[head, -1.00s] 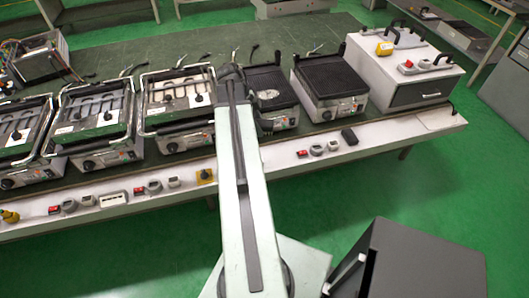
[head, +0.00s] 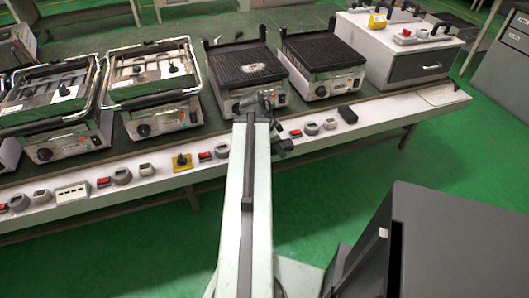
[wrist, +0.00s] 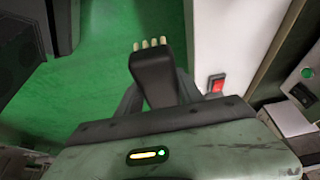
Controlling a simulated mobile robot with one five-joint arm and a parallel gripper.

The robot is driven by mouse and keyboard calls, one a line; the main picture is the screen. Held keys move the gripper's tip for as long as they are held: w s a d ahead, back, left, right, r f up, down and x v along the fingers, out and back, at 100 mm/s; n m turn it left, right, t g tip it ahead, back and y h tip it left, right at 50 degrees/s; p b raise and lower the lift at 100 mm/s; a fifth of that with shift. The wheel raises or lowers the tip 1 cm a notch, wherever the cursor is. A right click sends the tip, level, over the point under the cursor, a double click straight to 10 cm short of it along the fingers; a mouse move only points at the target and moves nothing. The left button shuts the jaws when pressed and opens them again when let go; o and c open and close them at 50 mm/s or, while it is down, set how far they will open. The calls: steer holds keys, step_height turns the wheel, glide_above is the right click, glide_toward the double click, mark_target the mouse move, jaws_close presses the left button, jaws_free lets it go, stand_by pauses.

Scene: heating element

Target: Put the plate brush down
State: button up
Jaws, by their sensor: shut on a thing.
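The plate brush (wrist: 153,74), a dark block with several pale bristle tufts at its far end, is held between the fingers of my gripper (wrist: 157,92) in the wrist view. Green floor and a white bench edge show beyond it. In the head view my gripper (head: 282,146) is a small dark shape at the arm's end, by the front strip of the bench (head: 330,133). The brush cannot be told apart from the gripper there.
Contact grills with black ribbed plates (head: 245,66) and with raised frames (head: 160,70) line the bench. Red switches and grey knobs (head: 311,129), plus a black block (head: 347,114), sit on the front strip. A grey cabinet (head: 440,245) stands front right.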

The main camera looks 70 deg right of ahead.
steer(key=shift+s+d+f, duration=0.1)
steer(key=shift+s+f, duration=0.15)
steer(key=shift+f, duration=0.35)
steer(key=w+d, duration=0.3)
steer(key=d, duration=0.1)
steer(key=w+d+f+b, duration=0.1)
steer(key=w+d, duration=0.2)
steer(key=w, duration=0.1)
steer(key=w+d, duration=0.4)
steer(key=shift+d+f, duration=0.15)
steer(key=shift+d, duration=0.15)
step_height(320, 180, down, 4)
steer(key=b, duration=0.4)
steer(key=shift+r, duration=0.25)
steer(key=shift+f, duration=0.2)
steer(key=o, duration=1.2)
steer(key=shift+a, duration=0.1)
steer(key=shift+r, duration=0.15)
